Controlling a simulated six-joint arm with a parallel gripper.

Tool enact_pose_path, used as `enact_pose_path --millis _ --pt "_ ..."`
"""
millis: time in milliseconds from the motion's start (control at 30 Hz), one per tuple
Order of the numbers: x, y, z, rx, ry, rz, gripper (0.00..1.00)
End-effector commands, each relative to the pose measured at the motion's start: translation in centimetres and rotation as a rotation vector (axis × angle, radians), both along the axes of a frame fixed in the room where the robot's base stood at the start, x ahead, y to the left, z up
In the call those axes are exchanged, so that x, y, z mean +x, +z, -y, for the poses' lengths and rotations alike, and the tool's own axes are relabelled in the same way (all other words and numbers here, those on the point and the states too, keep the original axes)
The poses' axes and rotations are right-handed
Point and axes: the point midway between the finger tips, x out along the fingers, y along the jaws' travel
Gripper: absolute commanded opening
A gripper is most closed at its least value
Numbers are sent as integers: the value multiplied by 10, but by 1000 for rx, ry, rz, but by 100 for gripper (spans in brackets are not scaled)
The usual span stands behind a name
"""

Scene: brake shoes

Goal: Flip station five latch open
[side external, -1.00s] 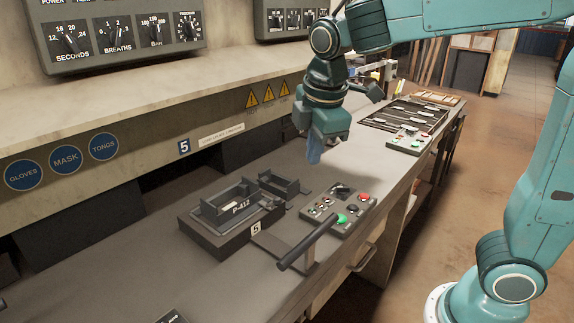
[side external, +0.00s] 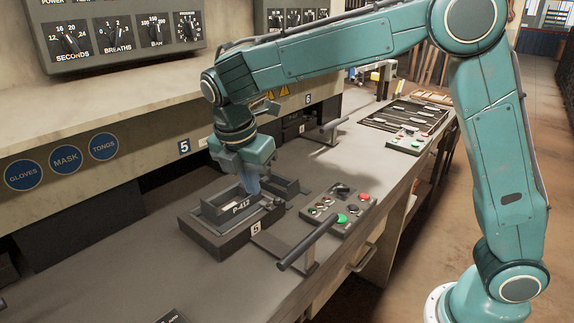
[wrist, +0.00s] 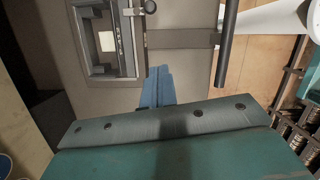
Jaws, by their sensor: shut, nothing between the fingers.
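The station five fixture (side external: 205,238) is a dark block marked "5", with a raised frame labelled P-412 (side external: 238,207). At its right edge is a small dark knobbed part (side external: 277,201), which may be the latch; its position is unclear. My gripper (side external: 251,186) is shut and empty, pointing down over the back of the fixture. Its blue fingertips (wrist: 158,72) show together in the wrist view, below and right of the fixture frame.
A long dark lever bar (side external: 306,243) stands at the bench's front edge, right of the fixture. A button panel (side external: 338,208) with red and green buttons is beyond it. The overhanging shelf (side external: 120,110) runs behind. The bench left of the fixture is clear.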

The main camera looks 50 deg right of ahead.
Motion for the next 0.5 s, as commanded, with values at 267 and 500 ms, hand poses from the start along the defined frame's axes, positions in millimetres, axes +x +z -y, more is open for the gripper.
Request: enact_pose_path --millis 267,500 --pt "0 0 0 0 2 0 0" --pt "1 -4 1 -1 2 0 0"
